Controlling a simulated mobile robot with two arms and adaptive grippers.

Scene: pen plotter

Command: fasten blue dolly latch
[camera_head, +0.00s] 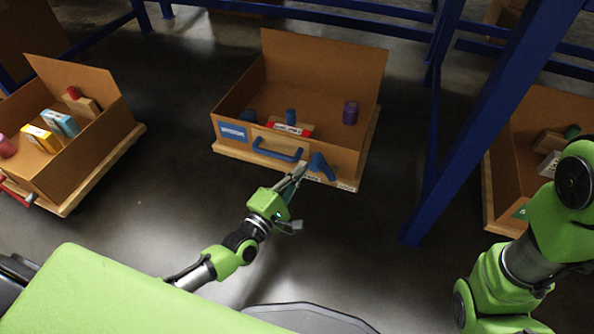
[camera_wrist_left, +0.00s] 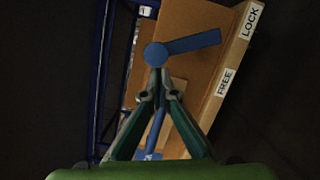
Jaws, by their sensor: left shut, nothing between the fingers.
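The blue dolly (camera_head: 230,151) carries an open cardboard box with a blue handle (camera_head: 277,150) on its near side. The blue latch (camera_head: 322,166) sits right of the handle. In the left wrist view the latch lever (camera_wrist_left: 194,43) runs from its round pivot to the right, angled toward the LOCK label (camera_wrist_left: 251,20) rather than the FREE label (camera_wrist_left: 226,82), its tip short of the edge strip. My left gripper (camera_head: 302,170) is shut and empty, close to the latch. In the wrist view its fingertips (camera_wrist_left: 160,88) are just below the pivot; contact is unclear. My right gripper is out of view.
Inside the box are blue cylinders, a purple cylinder (camera_head: 350,112) and a red-and-white item. Another dolly with a box (camera_head: 62,207) stands left, one more (camera_head: 488,200) right. A blue frame post (camera_head: 470,125) rises between the middle and right boxes. Floor in front is clear.

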